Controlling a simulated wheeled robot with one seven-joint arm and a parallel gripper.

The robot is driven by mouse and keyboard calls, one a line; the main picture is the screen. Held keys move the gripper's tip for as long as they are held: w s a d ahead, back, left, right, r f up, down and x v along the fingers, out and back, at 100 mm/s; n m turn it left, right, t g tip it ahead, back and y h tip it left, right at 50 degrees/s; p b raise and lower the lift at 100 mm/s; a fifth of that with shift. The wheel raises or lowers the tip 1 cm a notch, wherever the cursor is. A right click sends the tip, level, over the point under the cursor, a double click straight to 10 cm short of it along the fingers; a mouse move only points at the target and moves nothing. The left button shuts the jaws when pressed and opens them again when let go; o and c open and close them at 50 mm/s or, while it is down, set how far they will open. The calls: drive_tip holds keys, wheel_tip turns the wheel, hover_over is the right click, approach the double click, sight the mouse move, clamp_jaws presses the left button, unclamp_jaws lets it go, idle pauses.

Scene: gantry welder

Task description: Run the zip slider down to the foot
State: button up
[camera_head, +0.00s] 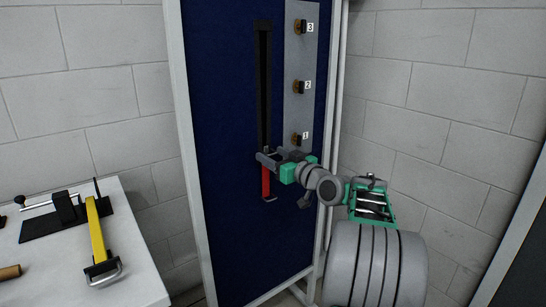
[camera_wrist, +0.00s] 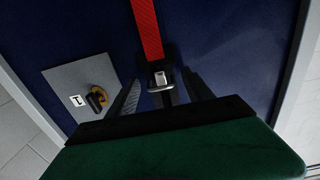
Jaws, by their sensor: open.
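The metal zip slider (camera_wrist: 159,77) sits at the join of the red strip (camera_wrist: 147,28) and the dark strip. In the head view the black strip (camera_head: 264,85) runs up the blue panel, and the red strip (camera_head: 266,181) hangs below my gripper (camera_head: 264,159). In the wrist view my gripper (camera_wrist: 161,82) is open, with one finger on each side of the slider and gaps visible. Contact cannot be told. In the head view my gripper largely hides the slider. A small metal loop (camera_head: 270,199) shows at the foot of the red strip.
A white table (camera_head: 140,288) at left bears a yellow strap (camera_head: 97,230) and a black clamp.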

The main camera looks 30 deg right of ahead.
drive_tip(key=s, duration=0.7)
drive_tip(key=shift+s+d, duration=0.3)
drive_tip(key=shift+d, duration=0.05)
drive_tip(key=a+r+n+g+y+p, duration=0.1)
drive_tip(key=a+g+p, duration=0.6)
drive_tip(key=a+p, duration=0.85)
drive_tip(key=s+a+f+m+g+h+p, duration=0.1)
drive_tip(key=s+a+g+p, duration=0.2)
drive_tip(key=s+a, duration=0.3)
drive_tip(key=s+a+f+m+g+h+p, duration=0.1)
drive_tip(key=s+a+g+p, duration=0.2)
drive_tip(key=s+a, duration=0.4)
drive_tip(key=s+g, duration=0.1)
drive_tip(key=s, duration=0.6)
drive_tip(key=shift+s+a+g+h, duration=0.15)
drive_tip(key=shift+s+g+h, duration=0.15)
drive_tip(key=shift+s+g, duration=0.1)
